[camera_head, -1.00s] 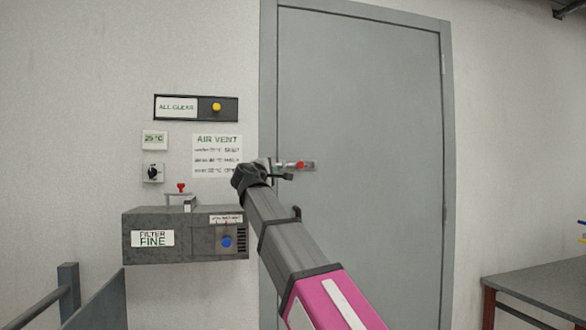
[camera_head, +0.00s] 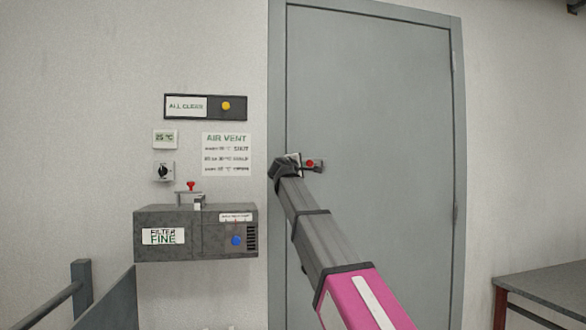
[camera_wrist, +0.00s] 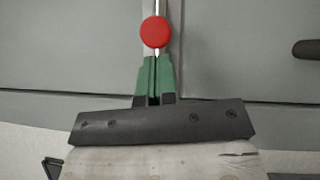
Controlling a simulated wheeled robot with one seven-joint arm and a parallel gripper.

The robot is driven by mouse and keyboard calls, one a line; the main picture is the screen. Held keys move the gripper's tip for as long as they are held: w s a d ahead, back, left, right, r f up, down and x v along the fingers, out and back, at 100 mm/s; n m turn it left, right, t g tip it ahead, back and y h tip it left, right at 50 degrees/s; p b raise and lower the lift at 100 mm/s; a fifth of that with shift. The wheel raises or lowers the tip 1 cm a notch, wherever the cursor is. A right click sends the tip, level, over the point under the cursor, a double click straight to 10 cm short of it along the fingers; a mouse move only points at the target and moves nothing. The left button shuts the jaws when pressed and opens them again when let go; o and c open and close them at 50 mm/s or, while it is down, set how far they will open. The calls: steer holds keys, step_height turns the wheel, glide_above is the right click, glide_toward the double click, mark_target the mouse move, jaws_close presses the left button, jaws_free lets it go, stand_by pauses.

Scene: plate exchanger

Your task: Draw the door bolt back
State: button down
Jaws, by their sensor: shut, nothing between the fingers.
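The grey door (camera_head: 375,120) is closed in its frame. Its bolt (camera_head: 320,165) is a small pale bar with a red round knob (camera_head: 310,164) near the door's left edge. In the wrist view the red knob (camera_wrist: 155,32) stands just beyond my fingertips, with the silver bolt rod running behind it. My gripper (camera_head: 302,163) is at the bolt, on the left side of the knob. In the wrist view its green fingers (camera_wrist: 155,62) are together and empty. I cannot tell whether the tips touch the knob. My wrist hides the bolt's left end in the head view.
A dark door handle (camera_wrist: 307,49) lies to the right in the wrist view. A grey filter box (camera_head: 195,235) with a blue button juts from the wall at left. A grey table (camera_head: 545,290) stands at the lower right. The door face right of the bolt is clear.

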steer(key=shift+w+d, duration=0.1)
steer(key=shift+d, duration=0.15)
steer(key=shift+d, duration=0.1)
steer(key=shift+w+d, duration=0.2)
steer(key=shift+d, duration=0.5)
steer(key=shift+w+d, duration=0.25)
steer(key=shift+d, duration=0.45)
steer(key=shift+w+d, duration=0.2)
steer(key=shift+d, duration=0.5)
